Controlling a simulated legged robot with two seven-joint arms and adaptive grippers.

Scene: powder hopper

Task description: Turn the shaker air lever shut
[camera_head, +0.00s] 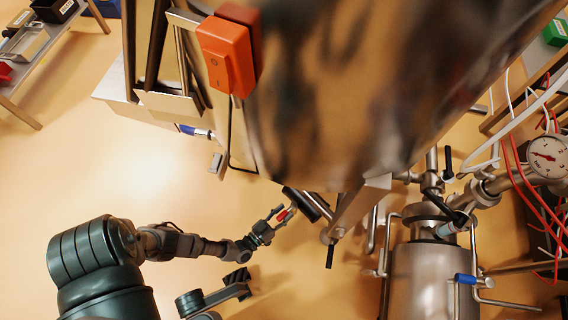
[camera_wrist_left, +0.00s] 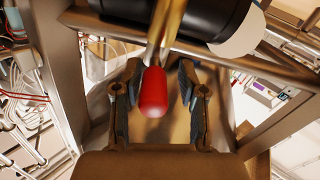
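The shaker air lever has a red grip on a brass-coloured stem; it shows in the left wrist view (camera_wrist_left: 152,92) and as a small red spot in the head view (camera_head: 283,215). My left gripper (camera_head: 277,216) reaches it from the left, below the large shiny hopper (camera_head: 340,90). In the left wrist view my left gripper (camera_wrist_left: 155,95) is open, one finger on each side of the red grip. Gaps show between the grip and both fingers. The lever's pivot is hidden beyond the top of that view. I cannot make out my right gripper.
A black cylinder (camera_wrist_left: 180,18) and a metal bar (camera_wrist_left: 240,52) lie close beyond the fingers. An orange-red switch box (camera_head: 226,55) is on the frame above. A steel vessel (camera_head: 425,275), pipes and a pressure gauge (camera_head: 547,157) stand at right. Open floor lies left.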

